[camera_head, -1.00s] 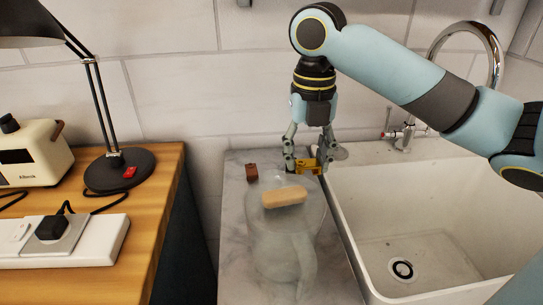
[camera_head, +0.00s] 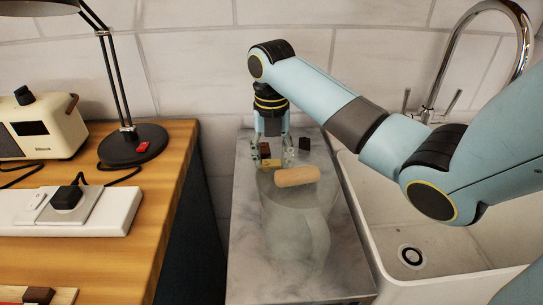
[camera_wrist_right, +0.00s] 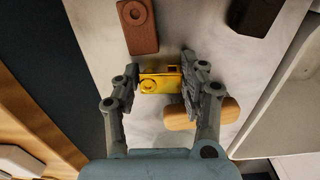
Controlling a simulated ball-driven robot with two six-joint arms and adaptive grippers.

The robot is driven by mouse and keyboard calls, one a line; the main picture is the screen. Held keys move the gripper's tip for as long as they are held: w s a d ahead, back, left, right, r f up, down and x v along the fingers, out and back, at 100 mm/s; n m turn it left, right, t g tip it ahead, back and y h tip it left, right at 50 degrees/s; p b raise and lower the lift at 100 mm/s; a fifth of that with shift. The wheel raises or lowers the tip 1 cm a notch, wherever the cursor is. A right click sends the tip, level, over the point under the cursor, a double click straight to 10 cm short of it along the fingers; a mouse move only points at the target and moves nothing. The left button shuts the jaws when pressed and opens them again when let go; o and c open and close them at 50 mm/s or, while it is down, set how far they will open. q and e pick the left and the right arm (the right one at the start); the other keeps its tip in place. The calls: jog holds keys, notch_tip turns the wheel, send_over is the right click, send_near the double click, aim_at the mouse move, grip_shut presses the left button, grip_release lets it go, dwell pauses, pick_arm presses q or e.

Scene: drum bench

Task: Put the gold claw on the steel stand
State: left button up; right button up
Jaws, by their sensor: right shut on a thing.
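The gold claw (camera_wrist_right: 160,80) is between the fingers of my right gripper (camera_wrist_right: 160,82), which is shut on it. In the head view the claw (camera_head: 271,164) and my right gripper (camera_head: 273,158) are over the back of the marble counter, just behind a tan rounded wooden piece (camera_head: 297,176). I cannot tell from these frames how high the claw is above the counter. I cannot make out a steel stand in either view. My left gripper is not in view.
A brown block (camera_wrist_right: 138,27) with a ring mark and a dark block (camera_wrist_right: 254,14) sit near the claw. A translucent jug (camera_head: 295,235) fills the counter's middle front. The white sink (camera_head: 352,205) is right; a power strip (camera_head: 105,213) and lamp base (camera_head: 130,148) are left.

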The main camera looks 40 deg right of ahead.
jog(key=shift+f, duration=0.1)
jog(key=o, duration=1.2)
notch_tip(320, 180, up, 8)
jog(key=shift+w+f, duration=0.1)
jog(key=shift+f, duration=0.1)
notch_tip(320, 180, up, 5)
jog(key=p, duration=0.4)
jog(key=shift+f, duration=0.15)
